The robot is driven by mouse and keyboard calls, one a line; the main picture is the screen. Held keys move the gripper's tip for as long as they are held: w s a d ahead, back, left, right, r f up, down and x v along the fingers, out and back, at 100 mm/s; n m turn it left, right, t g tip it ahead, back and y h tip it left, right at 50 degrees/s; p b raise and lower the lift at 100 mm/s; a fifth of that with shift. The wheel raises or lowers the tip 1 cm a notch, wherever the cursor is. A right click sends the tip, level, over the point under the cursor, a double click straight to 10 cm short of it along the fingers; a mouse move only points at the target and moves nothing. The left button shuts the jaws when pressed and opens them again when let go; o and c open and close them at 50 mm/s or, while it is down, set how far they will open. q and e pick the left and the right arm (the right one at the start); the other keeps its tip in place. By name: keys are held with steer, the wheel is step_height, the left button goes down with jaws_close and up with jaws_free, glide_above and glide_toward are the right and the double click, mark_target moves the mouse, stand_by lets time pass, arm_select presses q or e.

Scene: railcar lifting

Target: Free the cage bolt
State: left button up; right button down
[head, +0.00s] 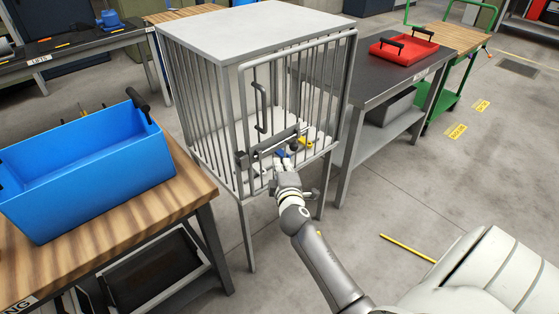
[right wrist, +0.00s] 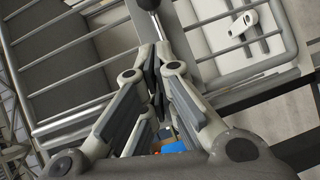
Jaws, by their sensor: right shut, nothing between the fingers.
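The cage (head: 255,28) has a pale solid top and grey upright bars. Its barred front door (head: 290,85) looks closed. The cage bolt (head: 268,148) is a dark grey bar lying across the lower door, with a dark round knob (head: 294,146) near its right end. In the right wrist view a dark knob (right wrist: 148,4) on a short rod shows at the top edge, just beyond the fingertips. My right gripper (head: 281,166) is shut and empty, just below and in front of the bolt. I cannot tell whether it touches it. My left gripper is not in view.
Small blue and yellow items (head: 305,141) show behind the bars. A blue bin (head: 85,165) stands on the wooden bench at left. A dark table (head: 375,82) with a red tray (head: 404,49) stands close at right. The floor in front at right is mostly clear.

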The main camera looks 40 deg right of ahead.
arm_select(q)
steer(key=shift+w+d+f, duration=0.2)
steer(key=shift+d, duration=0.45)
arm_select(e)
steer(key=v, duration=0.6)
steer(key=shift+a+r, duration=0.15)
steer(key=shift+r, duration=0.05)
